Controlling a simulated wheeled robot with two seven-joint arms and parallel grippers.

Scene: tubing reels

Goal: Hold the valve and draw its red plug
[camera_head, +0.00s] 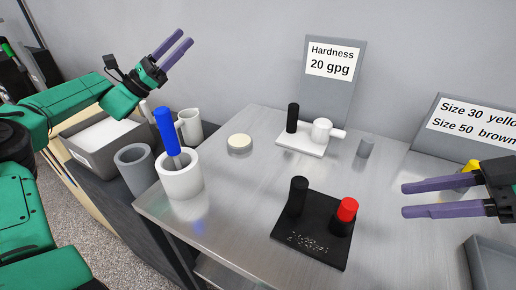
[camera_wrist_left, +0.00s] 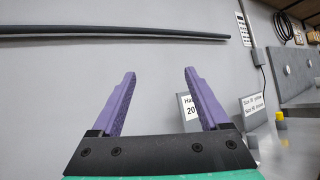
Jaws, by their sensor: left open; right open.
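A black base plate (camera_head: 300,247) lies on the steel table with an upright black post (camera_head: 298,196) on its left. On its right a black cylinder (camera_head: 340,228) carries a red plug (camera_head: 348,209) in its top; I take this for the valve. My right gripper (camera_head: 404,200) is open and empty to the right of the red plug, fingers pointing left, apart from it. My left gripper (camera_head: 184,40) is open and empty, raised high at upper left, far from the valve; its spread fingers also show in the left wrist view (camera_wrist_left: 160,72).
A white cup (camera_head: 181,183) with a blue-handled tool (camera_head: 166,132) stands at the table's left edge. A grey tray (camera_head: 490,262) lies front right. Signs stand at the back.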

